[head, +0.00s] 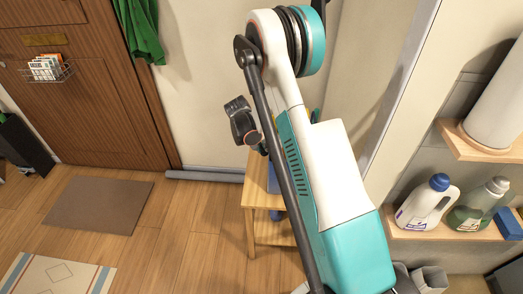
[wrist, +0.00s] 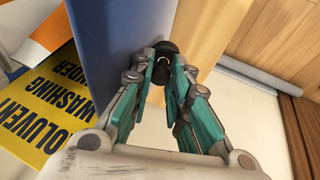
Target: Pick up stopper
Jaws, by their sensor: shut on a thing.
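The stopper (wrist: 166,47) appears in the wrist view as a small, dark, rounded piece at the fingertips. My gripper (wrist: 163,68) has its teal fingers closed in on it from both sides, with a small gap showing below it. The fingers partly cover the stopper. It is in front of a blue surface and a pale wooden surface, and I cannot tell whether it touches either. In the head view my own arm hides the stopper and most of the gripper.
A wooden stool (head: 257,195) stands behind my arm, with a blue item on it. A yellow washing powder box (wrist: 50,115) is at the left in the wrist view. A shelf at the right holds a white bottle (head: 426,205) and a green bottle (head: 478,208). Floor at left is mostly open.

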